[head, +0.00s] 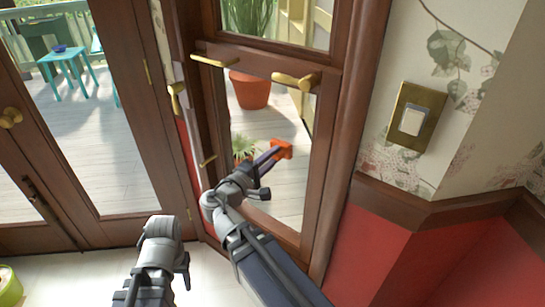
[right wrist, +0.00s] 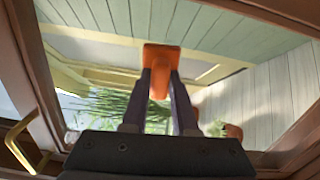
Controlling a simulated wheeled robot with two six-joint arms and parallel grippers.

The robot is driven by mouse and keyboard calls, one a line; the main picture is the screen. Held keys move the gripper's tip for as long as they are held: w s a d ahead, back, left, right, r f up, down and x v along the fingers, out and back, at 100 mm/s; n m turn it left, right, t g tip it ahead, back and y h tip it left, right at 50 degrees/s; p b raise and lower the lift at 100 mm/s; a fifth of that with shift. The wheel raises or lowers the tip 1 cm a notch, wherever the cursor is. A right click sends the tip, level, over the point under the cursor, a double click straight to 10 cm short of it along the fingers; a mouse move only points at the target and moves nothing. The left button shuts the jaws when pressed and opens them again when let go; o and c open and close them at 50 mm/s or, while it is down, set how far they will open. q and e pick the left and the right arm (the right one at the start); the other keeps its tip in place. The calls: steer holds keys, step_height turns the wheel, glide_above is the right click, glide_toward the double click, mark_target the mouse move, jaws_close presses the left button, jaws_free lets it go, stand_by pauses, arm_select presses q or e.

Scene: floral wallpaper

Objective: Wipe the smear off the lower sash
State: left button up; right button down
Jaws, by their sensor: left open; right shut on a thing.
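The lower sash (head: 322,135) is a brown wooden frame with clear glass, under a rail with brass handles. Its frame and glass also fill much of the right wrist view. In the right wrist view the block (right wrist: 159,82) sits between the fingertips, in front of the pane. I cannot tell if it touches the glass. I cannot make out a smear on the pane. My left gripper (head: 184,265) is low, left of the window, empty; its fingertips are hard to see.
Brass handles (head: 296,81) stick out from the rail above the pane. A glazed door (head: 176,150) stands at the left, a light switch (head: 408,117) on the right wall. Beyond the glass are a terracotta pot (head: 251,91) and a deck. A green bowl (head: 9,286) is at bottom left.

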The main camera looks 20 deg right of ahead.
steer(key=shift+w+a, duration=0.45)
steer(key=shift+w, duration=0.25)
steer(key=shift+w+a, duration=0.4)
steer(key=shift+w, duration=0.3)
steer(key=shift+w+a, duration=0.4)
steer(key=shift+w, duration=0.4)
steer(key=shift+w+a, duration=0.35)
steer(key=shift+w, duration=0.4)
steer(key=shift+w, duration=0.1)
steer(key=shift+w+a, duration=0.45)
steer(key=shift+w, duration=0.25)
steer(key=shift+w+a, duration=0.45)
steer(key=shift+w, duration=0.2)
steer(key=shift+w+a, duration=0.35)
steer(key=shift+w, duration=0.45)
steer(key=shift+w+a, duration=0.35)
steer(key=shift+w, duration=0.4)
steer(key=shift+a, duration=0.1)
